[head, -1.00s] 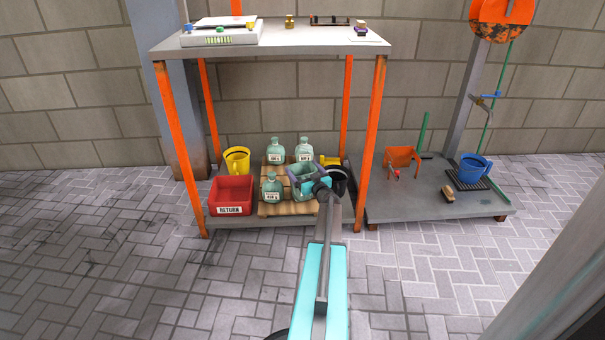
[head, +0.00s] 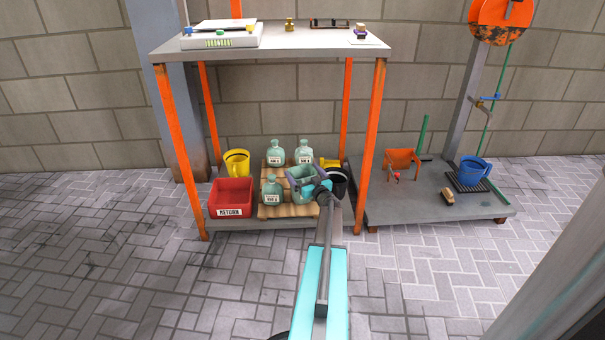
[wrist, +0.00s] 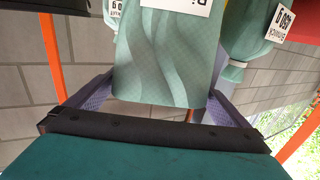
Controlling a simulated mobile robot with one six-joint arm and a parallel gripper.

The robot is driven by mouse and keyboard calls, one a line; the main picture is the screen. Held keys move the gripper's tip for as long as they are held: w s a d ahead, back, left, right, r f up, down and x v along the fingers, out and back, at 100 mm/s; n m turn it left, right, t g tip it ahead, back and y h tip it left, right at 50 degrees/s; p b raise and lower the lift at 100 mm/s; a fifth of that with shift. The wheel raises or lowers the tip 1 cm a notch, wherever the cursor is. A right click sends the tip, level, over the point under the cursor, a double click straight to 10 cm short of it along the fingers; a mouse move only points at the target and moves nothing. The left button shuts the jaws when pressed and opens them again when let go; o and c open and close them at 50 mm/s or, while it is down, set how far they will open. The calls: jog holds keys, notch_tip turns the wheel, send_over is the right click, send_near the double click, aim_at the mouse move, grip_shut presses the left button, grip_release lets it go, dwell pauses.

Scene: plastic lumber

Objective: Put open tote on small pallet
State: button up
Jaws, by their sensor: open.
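The open tote (head: 303,190) is a pale green, open-topped container at the front right of the small pallet (head: 285,211), a slatted wooden base on the rack's lower shelf. It appears to rest on the pallet; its underside is hidden. In the wrist view the tote (wrist: 165,60) fills the middle, with part of a white label at the top edge. My gripper (head: 309,183) is open, its purple fingers on either side of the tote. The wrist view shows the gripper (wrist: 158,98) with its fingers spread; I cannot tell whether they touch it.
A red RETURN bin (head: 231,196) and yellow jug (head: 237,162) stand left, a black container (head: 339,184) right. The rack's upper shelf (head: 270,40) and orange post (head: 370,145) enclose the space. A low grey platform (head: 425,203) stands right.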

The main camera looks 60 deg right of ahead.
jog(key=p+v, duration=0.3)
jog(key=v, duration=0.8)
jog(key=shift+s+p, duration=0.25)
jog(key=shift+p, duration=0.15)
jog(key=shift+a, duration=0.1)
